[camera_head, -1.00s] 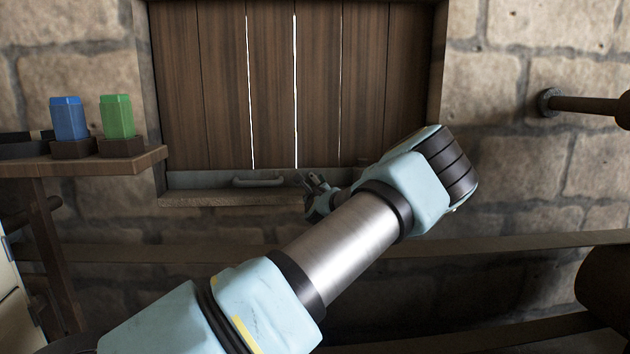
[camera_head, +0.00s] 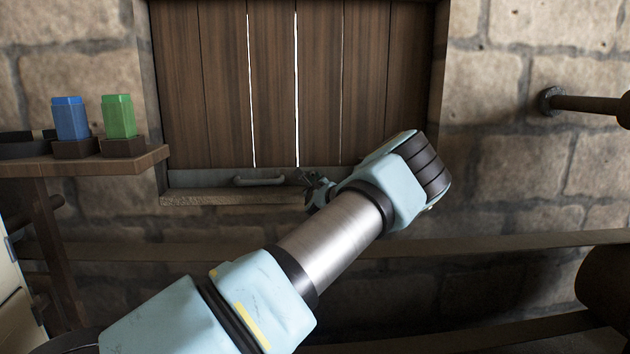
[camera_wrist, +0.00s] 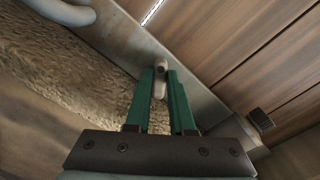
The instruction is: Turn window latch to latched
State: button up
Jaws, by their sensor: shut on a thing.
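The window (camera_head: 270,80) has dark wooden plank panels with bright gaps, above a grey metal bottom rail (camera_head: 200,180). In the wrist view, the window latch (camera_wrist: 160,86) is a small pale grey lever with a dark spot near its top, in front of the metal rail (camera_wrist: 195,88). My gripper (camera_wrist: 161,80) has green fingers on both sides of the latch and is shut on it. The fingers hide part of the latch. In the head view, my gripper (camera_head: 316,186) is at the window's lower edge, and I cannot make out the latch there.
A curved grey handle (camera_head: 258,181) is on the rail left of my gripper and shows in the wrist view (camera_wrist: 65,10). A stone sill (camera_head: 235,198) runs below. Blue (camera_head: 71,118) and green (camera_head: 119,117) blocks stand on a left shelf. A pipe (camera_head: 585,104) juts out right.

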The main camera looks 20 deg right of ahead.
grip_shut()
jog(key=shift+f+n+b, duration=0.15)
jog(key=shift+n+b, duration=0.15)
jog(key=shift+b, duration=0.05)
jog(key=n+b, duration=0.2)
jog(key=shift+a+f+n+b, duration=0.1)
jog(key=shift+f+n+b, duration=0.1)
jog(key=shift+n+b, duration=0.15)
jog(key=n+b, duration=0.2)
jog(key=n, duration=0.1)
jog(key=shift+n, duration=0.25)
jog(key=shift+f+n+b, duration=0.1)
jog(key=shift+n+b, duration=1.05)
jog(key=shift+n, duration=0.55)
jog(key=o, duration=0.6)
grip_release()
